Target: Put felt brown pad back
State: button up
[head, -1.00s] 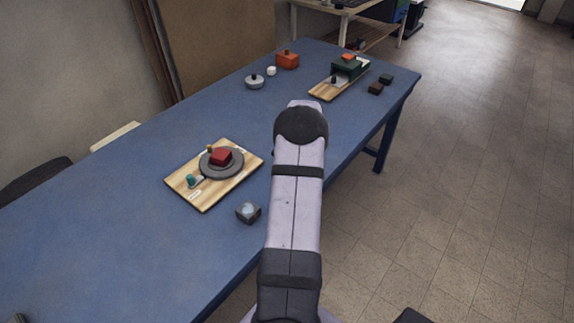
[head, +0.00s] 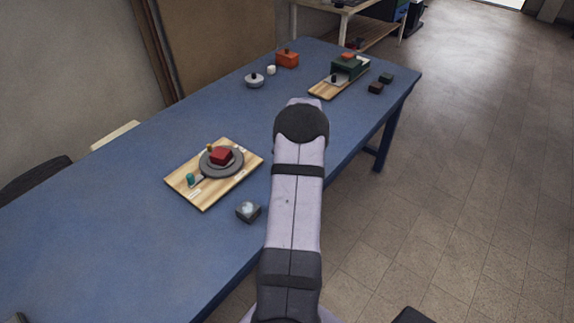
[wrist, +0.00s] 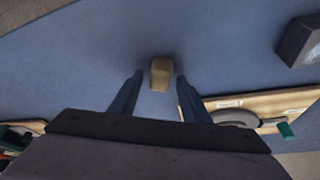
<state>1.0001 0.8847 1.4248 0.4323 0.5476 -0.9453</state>
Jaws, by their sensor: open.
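A small tan-brown block (wrist: 160,73), which may be the brown felt pad, lies on the blue table in the wrist view. My gripper (wrist: 159,77) is open, with one finger to each side of the block in the picture. I cannot tell whether the fingers are at its height; no contact shows. In the head view my arm hides both the gripper and this block.
A second board (head: 323,90) with a green box (head: 347,68) is at the far end, beside small dark blocks (head: 376,88). An orange box (head: 287,59) and a grey lidded dish (head: 254,81) stand behind. The table's left part is clear.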

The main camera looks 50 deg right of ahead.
jog(key=b+v, duration=0.1)
jog(key=v, duration=1)
jog(key=shift+s+r+b, duration=0.2)
jog(key=shift+s+b, duration=0.05)
jog(key=shift+b, duration=0.15)
jog(key=shift+a, duration=0.1)
jog(key=w+a+n+g+y, duration=0.1)
jog(key=w+a, duration=0.1)
jog(key=a, duration=1)
jog(key=w+a+n+y, duration=0.1)
jog(key=w+a, duration=0.1)
jog(key=a, duration=0.9)
jog(key=s+a+f+n+g, duration=0.1)
jog(key=s+a, duration=0.6)
jog(key=a, duration=0.3)
jog(key=s+a+f+n+g, duration=0.1)
jog(key=s+a+f+g, duration=0.1)
jog(key=s+a, duration=0.4)
jog(key=a, duration=0.5)
jog(key=shift+s+f+n, duration=0.15)
jog(key=shift+s+n, duration=0.15)
jog(key=shift+s, duration=0.1)
